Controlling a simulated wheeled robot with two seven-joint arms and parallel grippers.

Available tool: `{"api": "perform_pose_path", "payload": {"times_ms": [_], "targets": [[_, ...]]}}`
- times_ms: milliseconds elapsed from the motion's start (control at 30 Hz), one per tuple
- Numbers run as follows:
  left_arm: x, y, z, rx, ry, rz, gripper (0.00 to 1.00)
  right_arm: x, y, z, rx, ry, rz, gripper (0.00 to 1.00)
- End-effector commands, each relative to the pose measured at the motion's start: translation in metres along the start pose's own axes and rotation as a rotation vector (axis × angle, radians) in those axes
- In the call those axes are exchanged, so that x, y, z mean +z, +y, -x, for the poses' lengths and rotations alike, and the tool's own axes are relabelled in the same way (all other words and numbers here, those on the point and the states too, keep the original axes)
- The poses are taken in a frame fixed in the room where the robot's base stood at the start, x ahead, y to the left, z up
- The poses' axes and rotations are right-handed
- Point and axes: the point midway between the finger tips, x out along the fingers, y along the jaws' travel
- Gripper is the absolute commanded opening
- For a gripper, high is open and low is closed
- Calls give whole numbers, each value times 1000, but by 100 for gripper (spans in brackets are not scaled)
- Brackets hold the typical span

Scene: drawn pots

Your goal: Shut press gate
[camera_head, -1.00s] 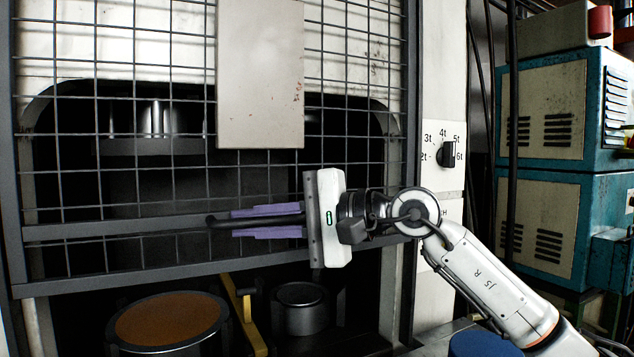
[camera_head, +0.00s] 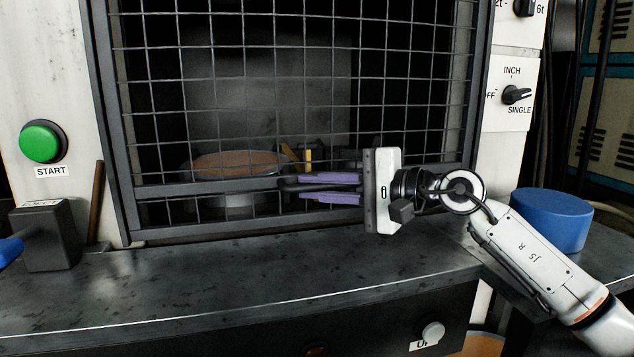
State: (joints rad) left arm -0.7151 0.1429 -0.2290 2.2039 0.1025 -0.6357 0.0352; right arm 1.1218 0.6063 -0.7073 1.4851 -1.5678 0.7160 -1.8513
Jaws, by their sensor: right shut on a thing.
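The press gate (camera_head: 230,60) is a dark metal frame with wire mesh, and it covers the press opening. Its bottom bar is down close to the worktop; I cannot tell whether it touches. My right gripper (camera_head: 300,188) comes in from the right, with purple fingers shut on the handle at the gate's lower rail. The handle is mostly hidden between the fingers. Behind the mesh stands a round pot with an orange-brown top (camera_head: 236,163), next to a yellow piece (camera_head: 308,158). My left gripper is not in view.
The grey worktop (camera_head: 240,290) in front of the gate is mostly clear. A green START button (camera_head: 41,142) is at the left. A dark block (camera_head: 45,236) stands below it. A blue round object (camera_head: 552,218) and a selector knob (camera_head: 516,94) are at the right.

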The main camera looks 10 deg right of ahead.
Motion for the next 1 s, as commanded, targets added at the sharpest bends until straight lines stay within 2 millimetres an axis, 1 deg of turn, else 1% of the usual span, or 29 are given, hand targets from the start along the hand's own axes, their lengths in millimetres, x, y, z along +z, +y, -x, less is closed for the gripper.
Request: {"api": "perform_pose_path", "payload": {"times_ms": [33, 400, 433, 500, 533, 833, 933, 1000], "targets": [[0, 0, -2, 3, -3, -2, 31, 0, 6, -1, 8, -3, -3, 0], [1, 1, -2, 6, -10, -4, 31, 0, 10, -2, 15, -3, -6, 0], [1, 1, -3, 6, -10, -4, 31, 0, 10, -2, 15, -3, -7, 16], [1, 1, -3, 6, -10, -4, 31, 0, 10, -2, 15, -2, -6, 28], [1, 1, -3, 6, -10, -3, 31, 0, 10, -2, 14, -2, -6, 31], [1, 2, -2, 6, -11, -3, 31, -1, 6, 1, 6, 0, -3, 31], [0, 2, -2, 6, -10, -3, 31, -2, 5, 10, 4, 2, -3, 31], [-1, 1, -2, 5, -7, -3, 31, -2, 5, 20, 5, 2, -2, 31]]}}
